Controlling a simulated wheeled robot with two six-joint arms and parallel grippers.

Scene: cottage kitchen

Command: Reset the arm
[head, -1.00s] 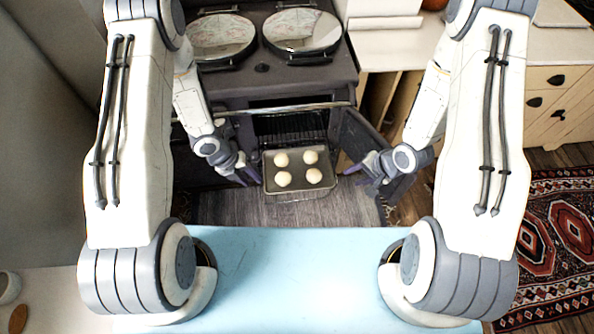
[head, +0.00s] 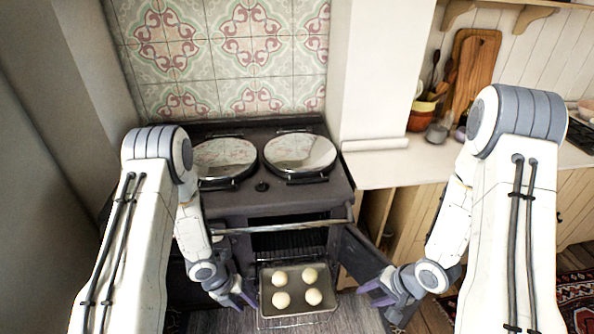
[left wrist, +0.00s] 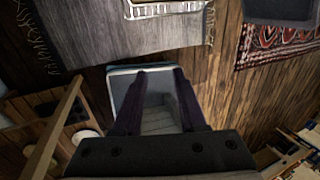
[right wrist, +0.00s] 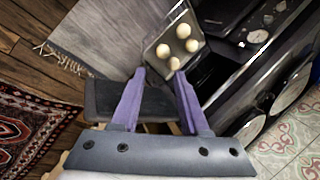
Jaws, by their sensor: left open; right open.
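My left gripper (head: 241,297) is open and empty, just left of the baking tray. Its two dark fingers (left wrist: 160,76) stand apart in the left wrist view. My right gripper (head: 374,291) is open and empty, right of the tray. Its purple fingers (right wrist: 158,78) stand apart in the right wrist view. The grey tray (head: 298,310) holds several pale dough balls (head: 310,275) and sits on a wire rack at the front of the oven opening. The tray also shows in the right wrist view (right wrist: 158,61). Neither gripper holds it.
The dark stove (head: 245,203) has two round lids (head: 300,152) on top. Its oven door (head: 362,258) hangs open to the right, close to my right gripper. A counter (head: 392,168) with a crock of utensils and wooden boards (head: 475,70) stands at the right.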

